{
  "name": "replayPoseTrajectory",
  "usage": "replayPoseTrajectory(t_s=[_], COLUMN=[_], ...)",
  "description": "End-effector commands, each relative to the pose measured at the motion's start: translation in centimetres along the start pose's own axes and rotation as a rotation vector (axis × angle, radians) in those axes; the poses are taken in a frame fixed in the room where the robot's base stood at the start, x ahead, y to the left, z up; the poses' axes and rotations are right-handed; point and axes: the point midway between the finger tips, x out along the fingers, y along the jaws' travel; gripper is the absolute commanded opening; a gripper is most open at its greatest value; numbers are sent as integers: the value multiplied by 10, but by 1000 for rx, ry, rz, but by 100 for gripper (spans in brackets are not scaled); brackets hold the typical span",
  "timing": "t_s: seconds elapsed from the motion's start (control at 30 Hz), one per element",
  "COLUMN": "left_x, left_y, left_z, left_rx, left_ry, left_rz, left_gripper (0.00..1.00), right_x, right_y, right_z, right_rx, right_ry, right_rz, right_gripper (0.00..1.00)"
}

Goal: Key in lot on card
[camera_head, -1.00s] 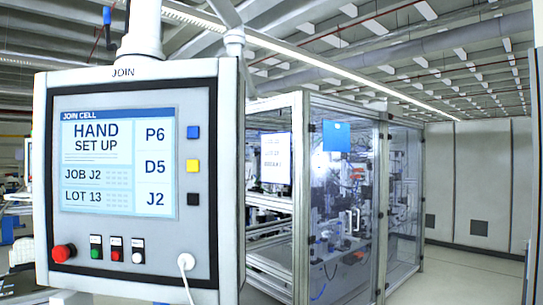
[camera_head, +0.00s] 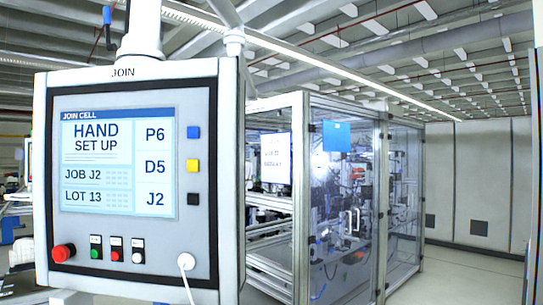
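A control panel (camera_head: 228,120) labelled JOIN fills the left of the head view. Its screen (camera_head: 118,160) is headed JOIN CELL and reads HAND SET UP, JOB J2, LOT 13. Beside the text stand P6, D5 and J2, next to a blue button (camera_head: 193,132), a yellow button (camera_head: 193,165) and a black button (camera_head: 193,199). A white card (camera_head: 276,158) with a few lines of print hangs on the machine enclosure; its print is too small to read surely. A blue sheet (camera_head: 337,136) hangs to its right. Neither gripper shows.
A white plug and cable (camera_head: 186,262) hang there. The glazed enclosure (camera_head: 300,210) stands behind. Floor (camera_head: 455,275) is clear at the right.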

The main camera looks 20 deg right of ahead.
Motion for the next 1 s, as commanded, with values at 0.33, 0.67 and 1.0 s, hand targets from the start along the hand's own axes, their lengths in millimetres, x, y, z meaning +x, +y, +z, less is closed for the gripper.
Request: replayPoseTrajectory(t_s=[0.33,0.67,1.0], left_x=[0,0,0], left_y=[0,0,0], left_z=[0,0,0], left_rx=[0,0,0], left_ry=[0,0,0], left_rz=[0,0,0], left_gripper=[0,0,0], right_x=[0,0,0], right_y=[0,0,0], right_z=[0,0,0], right_rx=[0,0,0], right_ry=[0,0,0], right_rz=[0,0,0], right_gripper=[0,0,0])
